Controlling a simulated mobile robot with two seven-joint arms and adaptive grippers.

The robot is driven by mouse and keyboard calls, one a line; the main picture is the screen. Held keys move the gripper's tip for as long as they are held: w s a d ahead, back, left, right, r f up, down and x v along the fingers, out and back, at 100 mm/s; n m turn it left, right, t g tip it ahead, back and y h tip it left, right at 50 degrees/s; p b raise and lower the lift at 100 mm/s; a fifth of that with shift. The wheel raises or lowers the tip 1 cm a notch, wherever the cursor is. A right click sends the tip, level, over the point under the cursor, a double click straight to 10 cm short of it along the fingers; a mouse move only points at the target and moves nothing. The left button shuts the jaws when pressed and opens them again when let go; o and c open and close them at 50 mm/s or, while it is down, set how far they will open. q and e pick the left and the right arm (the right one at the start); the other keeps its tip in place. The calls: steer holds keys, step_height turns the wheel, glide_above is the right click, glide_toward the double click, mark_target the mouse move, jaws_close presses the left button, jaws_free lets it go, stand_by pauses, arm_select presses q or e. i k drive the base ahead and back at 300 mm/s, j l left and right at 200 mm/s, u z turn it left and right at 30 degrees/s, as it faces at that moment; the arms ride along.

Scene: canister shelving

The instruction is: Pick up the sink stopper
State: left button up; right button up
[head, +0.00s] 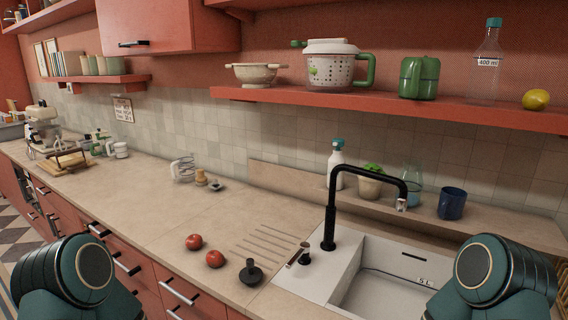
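A black sink stopper (250,273), a flat disc with an upright knob, sits upright on the beige counter (165,233), left of the white sink (372,296). Two red tomatoes stand close to it on the left, the nearer one (215,259) and the farther one (194,242). Rounded green links of my two arms show at the bottom left and bottom right corners. Neither gripper shows in the head view, and nothing touches the stopper.
A tall black faucet (330,215) arches over the sink, with a small black knob (304,254) beside its base. Drain grooves (266,243) lie behind the stopper. A red shelf (380,103) overhangs the back. The counter's middle is clear.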

mark_target(251, 275)
steer(key=j+z, duration=0.1)
steer(key=z, duration=0.3)
steer(key=j+z, duration=0.1)
steer(key=z, duration=0.3)
steer(key=j+z, duration=0.15)
steer(key=z, duration=0.25)
steer(key=j+z, duration=0.35)
steer(key=k+j+z, duration=0.1)
steer(key=j+z, duration=0.25)
steer(key=j, duration=0.2)
